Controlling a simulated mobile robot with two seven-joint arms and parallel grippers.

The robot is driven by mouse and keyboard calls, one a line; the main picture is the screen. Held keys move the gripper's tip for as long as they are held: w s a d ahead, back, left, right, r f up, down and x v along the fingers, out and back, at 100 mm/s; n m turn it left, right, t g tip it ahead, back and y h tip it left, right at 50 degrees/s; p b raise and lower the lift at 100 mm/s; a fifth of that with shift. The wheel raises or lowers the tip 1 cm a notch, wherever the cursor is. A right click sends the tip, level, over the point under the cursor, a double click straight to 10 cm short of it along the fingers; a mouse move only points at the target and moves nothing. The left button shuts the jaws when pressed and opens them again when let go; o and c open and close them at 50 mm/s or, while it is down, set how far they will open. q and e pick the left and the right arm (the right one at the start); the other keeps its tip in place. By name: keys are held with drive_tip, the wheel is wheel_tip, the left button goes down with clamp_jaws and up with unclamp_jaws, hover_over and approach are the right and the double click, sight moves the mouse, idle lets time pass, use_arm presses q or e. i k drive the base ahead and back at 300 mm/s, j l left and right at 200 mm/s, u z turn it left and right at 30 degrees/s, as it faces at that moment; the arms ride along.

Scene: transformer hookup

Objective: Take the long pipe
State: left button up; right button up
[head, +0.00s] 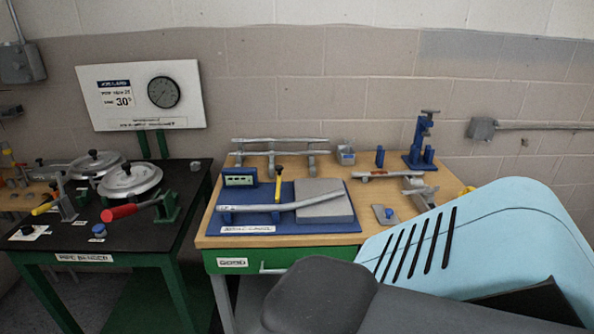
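Several grey pipes show in the head view, and I cannot tell for sure which one is the long pipe. One straight pipe (285,140) lies across a rack at the back of the wooden bench, with another pipe (260,153) just in front of it. A pipe with a slight bend (270,207) lies over a blue mat (240,228), its right end by a grey block (325,208). A short pipe (385,175) lies at the right of the bench. Neither gripper is in view.
The wooden bench (375,227) also holds a small display (239,177), a yellow-handled tool (278,188) and a blue stand (420,148). A black-topped pipe bender table (120,237) stands to the left. A large light-blue and dark shape, apparently mine, covers the lower right.

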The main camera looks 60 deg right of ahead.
sight(261, 208)
drive_tip(key=z, duration=1.75)
